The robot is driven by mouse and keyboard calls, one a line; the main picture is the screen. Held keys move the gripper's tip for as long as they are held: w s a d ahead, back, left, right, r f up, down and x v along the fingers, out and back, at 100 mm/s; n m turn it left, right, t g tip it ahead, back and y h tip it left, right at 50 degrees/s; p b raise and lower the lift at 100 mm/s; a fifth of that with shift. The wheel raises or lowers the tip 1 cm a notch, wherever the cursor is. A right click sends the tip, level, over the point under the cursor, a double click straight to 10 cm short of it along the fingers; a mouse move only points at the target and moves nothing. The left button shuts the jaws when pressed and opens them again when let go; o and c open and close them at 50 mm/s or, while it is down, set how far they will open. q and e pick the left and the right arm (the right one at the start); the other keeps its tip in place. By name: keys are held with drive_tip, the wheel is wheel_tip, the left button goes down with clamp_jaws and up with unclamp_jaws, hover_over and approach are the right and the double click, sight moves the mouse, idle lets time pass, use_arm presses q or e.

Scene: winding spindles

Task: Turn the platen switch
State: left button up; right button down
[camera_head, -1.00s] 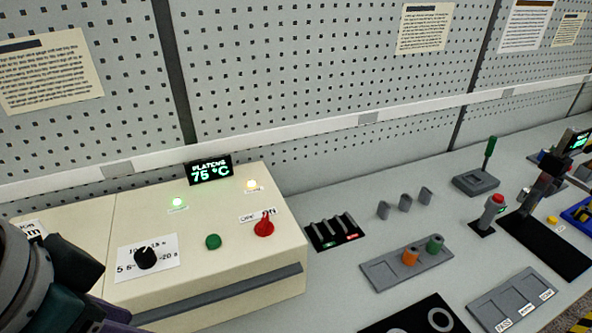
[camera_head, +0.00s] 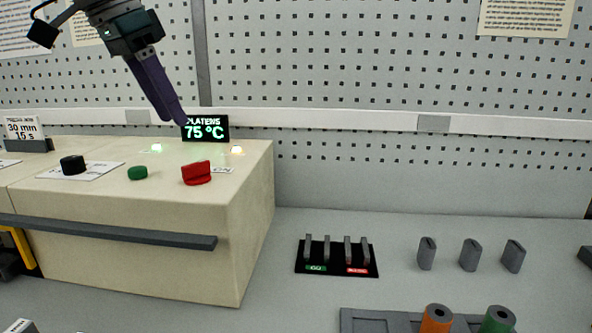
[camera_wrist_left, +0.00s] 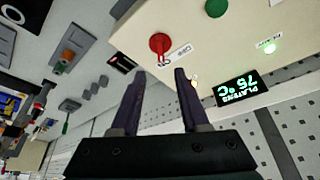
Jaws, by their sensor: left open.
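The platen switch is a red rotary knob (camera_head: 196,173) on top of the cream machine box, with an OFF/ON label beside it. It also shows in the left wrist view (camera_wrist_left: 159,44). The exact setting of its pointer is hard to tell. Behind it a display (camera_head: 205,128) reads PLATENS 75 °C. My left gripper (camera_head: 178,116) hangs above and behind the knob in the head view, fingers pointing down, apart from it. In the left wrist view its fingers (camera_wrist_left: 159,76) are spread and empty, with the knob beyond the tips. My right gripper is out of view.
A green button (camera_head: 138,173) and a black dial (camera_head: 73,165) sit left of the knob. Green (camera_head: 157,148) and pale yellow (camera_head: 237,150) lamps glow near the display. A grey bar (camera_head: 110,233) runs along the box front. A black slotted holder (camera_head: 337,270) stands right of the box.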

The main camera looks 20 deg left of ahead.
sight(198, 162)
use_arm(q)
drive_tip(key=x, duration=0.9)
drive_tip(key=shift+a, duration=0.15)
clamp_jaws()
